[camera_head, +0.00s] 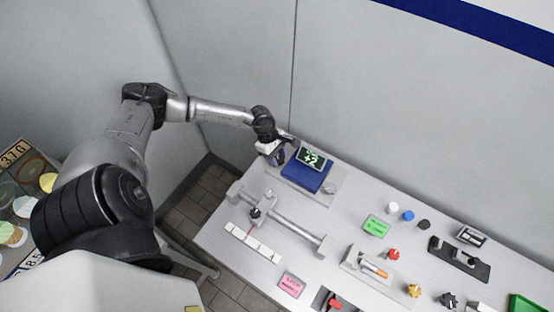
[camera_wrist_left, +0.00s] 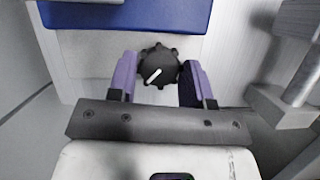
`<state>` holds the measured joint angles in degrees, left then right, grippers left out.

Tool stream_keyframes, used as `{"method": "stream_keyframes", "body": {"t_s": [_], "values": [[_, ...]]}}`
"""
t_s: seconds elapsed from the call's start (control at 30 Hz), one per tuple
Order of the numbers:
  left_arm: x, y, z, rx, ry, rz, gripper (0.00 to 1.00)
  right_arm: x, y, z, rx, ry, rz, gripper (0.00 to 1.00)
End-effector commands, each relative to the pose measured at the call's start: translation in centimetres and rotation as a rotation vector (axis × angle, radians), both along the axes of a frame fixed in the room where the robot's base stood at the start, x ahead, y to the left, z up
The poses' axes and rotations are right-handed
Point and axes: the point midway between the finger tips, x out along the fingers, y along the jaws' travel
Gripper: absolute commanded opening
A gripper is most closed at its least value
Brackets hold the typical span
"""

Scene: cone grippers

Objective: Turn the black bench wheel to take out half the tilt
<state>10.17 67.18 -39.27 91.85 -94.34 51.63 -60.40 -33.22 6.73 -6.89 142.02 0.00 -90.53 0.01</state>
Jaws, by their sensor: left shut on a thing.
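The black bench wheel (camera_wrist_left: 158,66) is a lobed knob with a white pointer line running from lower left to upper right in the left wrist view. My left gripper (camera_head: 278,155) is at the left end of the bench device; it also shows in the left wrist view (camera_wrist_left: 158,82), with its purple fingers on either side of the wheel, shut on it. In the head view the gripper hides the wheel. A blue block (camera_head: 306,176) sits on the grey device base, and a dark display (camera_head: 312,157) with green characters stands behind it. My right gripper is not in view.
A grey rail (camera_head: 295,228) with end posts stands in front of the device. Green (camera_head: 376,226) and pink (camera_head: 291,285) cards, small knobs and caps lie farther right on the white table (camera_head: 345,205). A wall runs close behind the table.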

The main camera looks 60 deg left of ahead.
Motion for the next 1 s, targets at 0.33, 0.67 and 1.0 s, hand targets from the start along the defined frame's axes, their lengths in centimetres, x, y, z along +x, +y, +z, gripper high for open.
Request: {"method": "stream_keyframes", "body": {"t_s": [0.33,0.67,1.0], "values": [[0.0,0.0,0.1,-0.001,0.0,-0.004,0.49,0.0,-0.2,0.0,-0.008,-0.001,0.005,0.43],[0.0,0.0,0.1,0.0,-0.001,-0.004,0.57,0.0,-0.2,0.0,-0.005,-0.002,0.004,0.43],[-0.7,1.8,4.3,0.005,-0.001,-0.004,0.57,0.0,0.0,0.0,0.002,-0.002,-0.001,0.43]]}}
